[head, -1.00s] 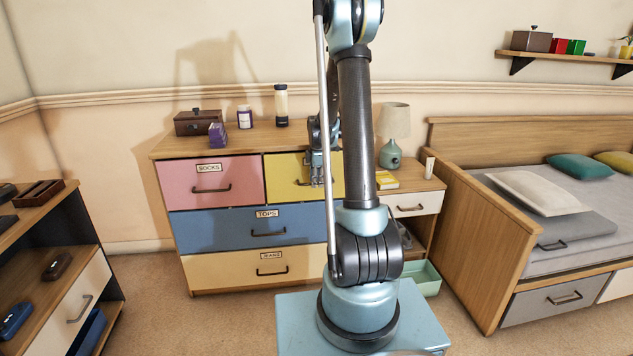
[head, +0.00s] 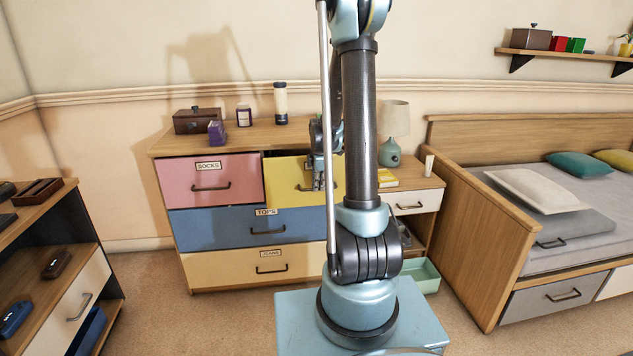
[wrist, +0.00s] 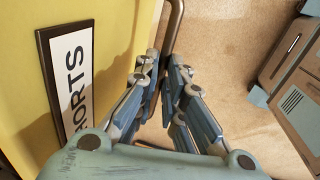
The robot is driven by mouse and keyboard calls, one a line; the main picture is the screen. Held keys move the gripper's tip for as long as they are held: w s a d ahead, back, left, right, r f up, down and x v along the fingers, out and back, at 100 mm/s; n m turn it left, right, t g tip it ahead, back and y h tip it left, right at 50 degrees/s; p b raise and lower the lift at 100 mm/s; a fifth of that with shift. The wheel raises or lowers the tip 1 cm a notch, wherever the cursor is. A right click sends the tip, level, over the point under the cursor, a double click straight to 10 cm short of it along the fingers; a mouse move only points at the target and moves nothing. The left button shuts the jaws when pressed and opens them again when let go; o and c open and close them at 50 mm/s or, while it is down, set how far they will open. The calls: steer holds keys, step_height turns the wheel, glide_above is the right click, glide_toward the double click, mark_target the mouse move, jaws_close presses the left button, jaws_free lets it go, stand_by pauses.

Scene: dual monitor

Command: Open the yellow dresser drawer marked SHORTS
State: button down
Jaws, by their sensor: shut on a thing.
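The yellow drawer (head: 285,182) is at the upper right of the dresser, partly hidden behind my arm in the head view. It stands out a little from the dresser front, with a dark gap along its top left. In the wrist view the yellow front (wrist: 100,25) fills the left side, with a label (wrist: 72,75) reading "ORTS", its first letters cut off. My gripper (wrist: 165,75) is shut on the drawer's dark bar handle (wrist: 175,35). In the head view my gripper (head: 319,182) is in front of the yellow drawer.
The pink SOCKS drawer (head: 208,178), blue TOPS drawer (head: 235,230) and cream JEANS drawer (head: 235,268) look closed. A nightstand (head: 425,184) with a lamp (head: 393,130) is right of the dresser. An open pale green bin (head: 428,280) sits on the floor.

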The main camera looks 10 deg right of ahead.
steer(key=s, duration=1.9)
steer(key=c, duration=1.7)
jaws_free()
steer(key=shift+s+r, duration=0.35)
steer(key=shift+r, duration=1.6)
steer(key=shift+s+r, duration=0.3)
steer(key=shift+r, duration=1.6)
steer(key=shift+s+r, duration=0.35)
steer(key=shift+r, duration=1.6)
steer(key=s+f+m, duration=0.1)
steer(key=s+m, duration=0.4)
steer(key=m, duration=0.1)
steer(key=s+f+m, duration=0.2)
steer(key=s+m, duration=0.3)
steer(key=m, duration=0.1)
steer(key=s+f+m, duration=0.1)
steer(key=s+m, duration=0.5)
steer(key=shift+f, duration=0.2)
